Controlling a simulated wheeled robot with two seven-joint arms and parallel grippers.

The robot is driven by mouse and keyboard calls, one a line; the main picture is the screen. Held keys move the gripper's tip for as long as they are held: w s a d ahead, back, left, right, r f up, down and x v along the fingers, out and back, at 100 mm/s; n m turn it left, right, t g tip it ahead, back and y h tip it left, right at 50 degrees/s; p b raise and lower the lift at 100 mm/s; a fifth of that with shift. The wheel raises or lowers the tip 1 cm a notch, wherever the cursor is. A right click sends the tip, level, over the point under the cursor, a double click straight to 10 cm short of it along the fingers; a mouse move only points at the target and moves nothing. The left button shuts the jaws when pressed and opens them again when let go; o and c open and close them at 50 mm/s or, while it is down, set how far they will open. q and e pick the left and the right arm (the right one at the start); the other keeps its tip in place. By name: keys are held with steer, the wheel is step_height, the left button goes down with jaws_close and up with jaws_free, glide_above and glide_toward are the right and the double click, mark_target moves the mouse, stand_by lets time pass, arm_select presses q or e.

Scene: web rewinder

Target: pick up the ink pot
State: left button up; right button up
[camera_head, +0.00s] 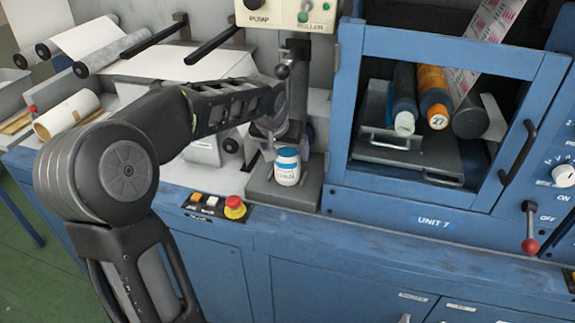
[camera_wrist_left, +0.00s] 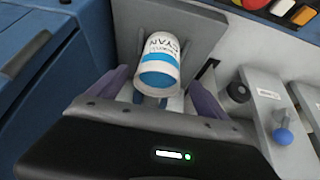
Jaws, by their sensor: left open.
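The ink pot (camera_head: 287,167) is a small white pot with a blue band, and it stands upright on a grey stand at the front of the machine. In the left wrist view the ink pot (camera_wrist_left: 160,62) shows the word "CYAN" and sits between the two purple-grey fingers. My left gripper (camera_wrist_left: 160,97) is open, with a finger on each side of the pot and gaps visible. In the head view my left gripper (camera_head: 275,145) is at the pot's back left, partly hidden by my own wrist. My right gripper is not in view.
The grey stand (camera_head: 262,190) rises behind the pot under a control box (camera_head: 290,12). A blue-framed cabinet (camera_head: 345,110) with rollers stands close on the right. A red emergency button (camera_head: 234,205) is at the front left. Paper rolls (camera_head: 68,115) lie farther left.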

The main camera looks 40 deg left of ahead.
mark_target(288, 152)
arm_select(q)
steer(key=p+x, duration=0.1)
steer(key=x, duration=0.4)
steer(key=shift+w, duration=0.15)
steer(key=shift+d, duration=0.1)
steer(key=shift+r, duration=0.1)
steer(key=c, duration=1.9)
steer(key=shift+r, duration=0.1)
steer(key=shift+r, duration=0.55)
step_height(288, 152, up, 2)
steer(key=shift+r+b, duration=0.1)
steer(key=shift+b, duration=0.3)
steer(key=s+d+b, duration=0.1)
steer(key=s+d, duration=0.1)
steer(key=s, duration=0.3)
steer(key=s+d+b, duration=0.1)
steer(key=s+d, duration=0.1)
steer(key=s, duration=0.4)
steer(key=s+d+b, duration=0.1)
steer(key=s+d, duration=0.1)
steer(key=s, duration=0.4)
steer(key=shift+b, duration=0.35)
